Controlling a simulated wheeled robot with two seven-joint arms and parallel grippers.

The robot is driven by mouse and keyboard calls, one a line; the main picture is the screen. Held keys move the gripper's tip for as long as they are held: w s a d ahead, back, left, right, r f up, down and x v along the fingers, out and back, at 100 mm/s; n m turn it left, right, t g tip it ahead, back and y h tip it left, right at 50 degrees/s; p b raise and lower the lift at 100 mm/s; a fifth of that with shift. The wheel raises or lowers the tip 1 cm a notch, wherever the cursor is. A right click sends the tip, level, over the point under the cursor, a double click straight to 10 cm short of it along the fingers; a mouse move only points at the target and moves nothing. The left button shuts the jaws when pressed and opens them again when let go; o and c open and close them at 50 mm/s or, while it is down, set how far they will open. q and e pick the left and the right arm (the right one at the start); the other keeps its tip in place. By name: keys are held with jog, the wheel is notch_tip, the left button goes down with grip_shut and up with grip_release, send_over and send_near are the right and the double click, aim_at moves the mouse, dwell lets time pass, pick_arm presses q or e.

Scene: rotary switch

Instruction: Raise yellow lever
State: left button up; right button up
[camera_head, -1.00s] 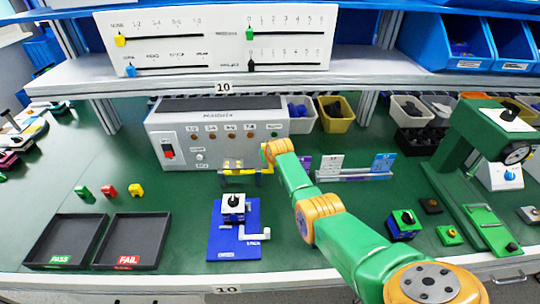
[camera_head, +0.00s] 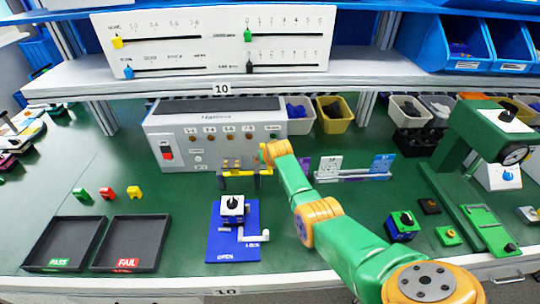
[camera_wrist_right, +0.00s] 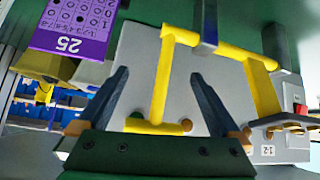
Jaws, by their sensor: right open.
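The yellow lever (camera_head: 238,173) is a frame-like bar low at the front of the grey test box (camera_head: 205,125) in the head view. In the right wrist view the yellow lever (camera_wrist_right: 160,85) is large, with one bar running between my right fingers and a crossbar to the right. My right gripper (camera_wrist_right: 160,75) is open, its two dark fingers on either side of that bar with gaps visible. In the head view my right arm reaches the lever's right end, and its fingers are too small to make out. My left gripper is in neither view.
A blue fixture (camera_head: 233,240) with a black-knobbed switch and crank stands in front. PASS (camera_head: 48,264) and FAIL (camera_head: 125,263) trays lie left. A slider panel (camera_head: 215,45) sits on the shelf above. A purple card (camera_wrist_right: 75,25) shows beside the lever in the wrist view.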

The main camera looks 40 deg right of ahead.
jog(key=p+v, duration=0.2)
jog(key=v, duration=0.4)
jog(key=shift+s+r+p, duration=0.15)
jog(key=shift+r+p, duration=0.05)
jog(key=shift+p, duration=0.2)
